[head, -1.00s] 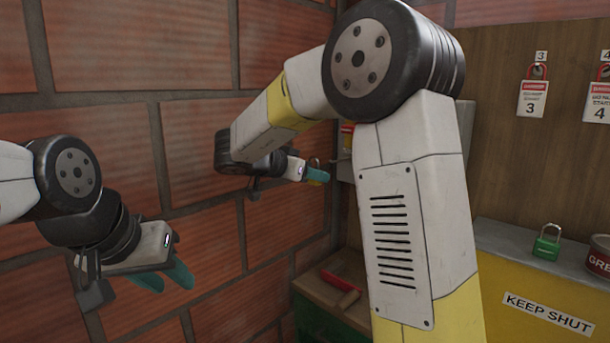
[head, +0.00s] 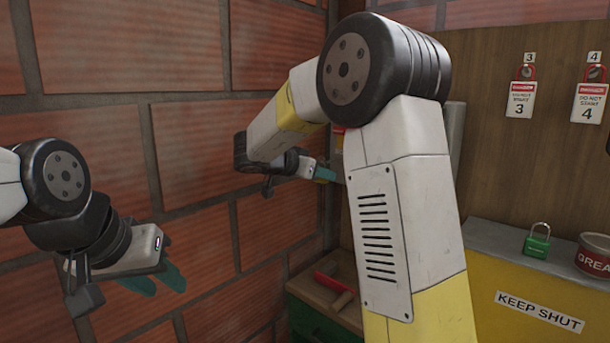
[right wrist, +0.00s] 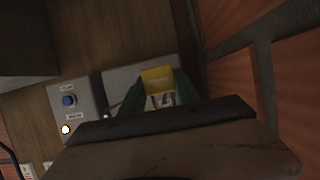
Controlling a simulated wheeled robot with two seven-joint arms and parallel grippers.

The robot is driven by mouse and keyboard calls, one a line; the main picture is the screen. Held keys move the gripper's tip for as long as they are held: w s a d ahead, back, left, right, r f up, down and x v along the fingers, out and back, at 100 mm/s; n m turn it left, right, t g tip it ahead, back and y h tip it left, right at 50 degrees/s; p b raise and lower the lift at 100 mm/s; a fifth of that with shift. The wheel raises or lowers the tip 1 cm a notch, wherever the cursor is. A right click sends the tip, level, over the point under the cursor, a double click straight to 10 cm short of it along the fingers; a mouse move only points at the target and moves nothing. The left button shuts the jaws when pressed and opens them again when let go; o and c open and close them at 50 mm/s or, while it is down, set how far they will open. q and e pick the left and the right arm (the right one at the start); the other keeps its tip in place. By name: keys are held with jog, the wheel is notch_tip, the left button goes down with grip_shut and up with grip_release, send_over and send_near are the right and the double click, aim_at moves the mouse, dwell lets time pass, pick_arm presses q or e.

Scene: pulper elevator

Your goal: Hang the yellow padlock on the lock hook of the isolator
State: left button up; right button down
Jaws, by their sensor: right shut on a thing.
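My right gripper (head: 325,173) reaches to the wall corner behind my own forearm in the head view. In the right wrist view its teal fingers (right wrist: 159,94) are shut on the yellow padlock (right wrist: 158,77). Its shackle cannot be made out. A grey box (right wrist: 118,76), seemingly the isolator, is behind the padlock in that view. In the head view a red and yellow part (head: 338,142) shows beside my arm; most of the isolator is hidden, and the lock hook cannot be made out. My left gripper (head: 158,280) is open and empty by the brick wall.
A grey control box (right wrist: 75,106) with a blue button is near the isolator. A green padlock (head: 537,241) and a grease tin (head: 593,255) stand on the yellow cabinet (head: 490,300). Tags 3 (head: 521,99) and 4 (head: 588,103) hang on the board. A red-handled tool (head: 331,283) lies below.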

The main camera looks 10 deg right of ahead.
jog(key=shift+x, duration=1.5)
jog(key=c, duration=0.8)
grip_release()
jog(key=shift+a+r, duration=0.1)
